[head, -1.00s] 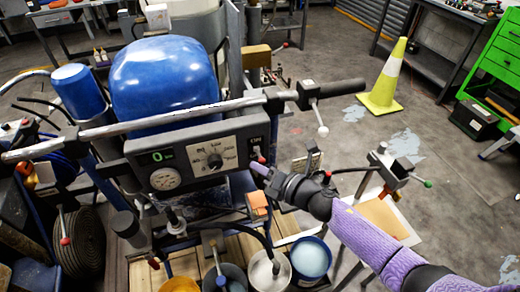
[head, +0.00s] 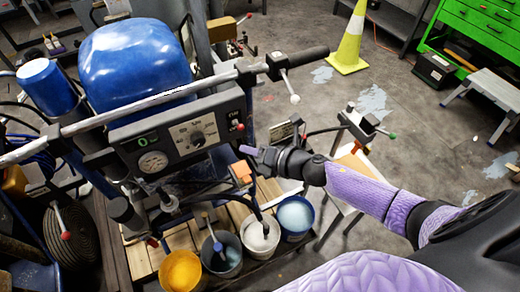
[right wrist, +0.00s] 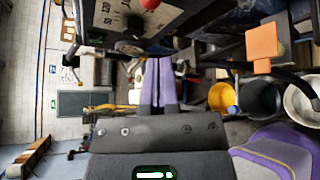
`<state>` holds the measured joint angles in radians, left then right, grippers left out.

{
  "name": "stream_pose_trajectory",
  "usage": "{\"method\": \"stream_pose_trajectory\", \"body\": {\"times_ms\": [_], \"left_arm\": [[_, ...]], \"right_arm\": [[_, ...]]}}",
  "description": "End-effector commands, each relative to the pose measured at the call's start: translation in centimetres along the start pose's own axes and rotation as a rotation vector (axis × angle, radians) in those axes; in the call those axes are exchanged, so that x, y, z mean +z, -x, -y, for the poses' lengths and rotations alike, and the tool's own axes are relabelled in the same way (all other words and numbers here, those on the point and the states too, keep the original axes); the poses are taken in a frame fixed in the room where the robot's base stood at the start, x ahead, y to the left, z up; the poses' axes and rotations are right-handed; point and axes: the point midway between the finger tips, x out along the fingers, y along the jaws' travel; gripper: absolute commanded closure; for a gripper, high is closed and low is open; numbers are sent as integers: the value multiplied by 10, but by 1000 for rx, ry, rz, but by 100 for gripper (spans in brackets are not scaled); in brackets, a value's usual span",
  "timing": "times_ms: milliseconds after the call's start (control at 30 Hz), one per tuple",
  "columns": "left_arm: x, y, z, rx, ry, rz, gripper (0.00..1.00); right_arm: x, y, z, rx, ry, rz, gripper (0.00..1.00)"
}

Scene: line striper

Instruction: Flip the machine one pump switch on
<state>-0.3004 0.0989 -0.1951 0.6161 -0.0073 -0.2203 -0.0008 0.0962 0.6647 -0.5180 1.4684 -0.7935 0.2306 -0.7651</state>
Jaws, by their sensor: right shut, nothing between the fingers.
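The line striper's grey control panel (head: 190,135) hangs under its handlebar, with a green-lit display, a dial and a round gauge. A small red-tipped switch (head: 237,125) is at its right end; its position is too small to tell. My right gripper (head: 247,150) is just below and right of that switch, apart from it. Its purple fingers are shut and empty. In the right wrist view the closed fingers (right wrist: 158,82) point up towards the panel's underside, near a red knob (right wrist: 150,3) at the top edge. My left gripper is not in view.
Several buckets, one with yellow paint (head: 181,270), stand below the panel on a wooden pallet. An orange block (head: 241,172) is close below my right gripper. A lever handle (head: 283,78) sticks out above. A yellow cone (head: 350,40) stands on open floor behind.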

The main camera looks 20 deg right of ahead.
Motion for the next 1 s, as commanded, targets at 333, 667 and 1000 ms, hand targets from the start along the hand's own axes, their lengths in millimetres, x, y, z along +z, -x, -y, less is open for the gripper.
{"method": "stream_pose_trajectory", "body": {"times_ms": [333,667,1000], "left_arm": [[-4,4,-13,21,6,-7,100],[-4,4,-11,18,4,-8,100],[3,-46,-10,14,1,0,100]], "right_arm": [[5,40,-5,1,0,-1,100],[5,40,-5,1,0,0,100],[-61,42,138,-273,-614,193,100]]}}
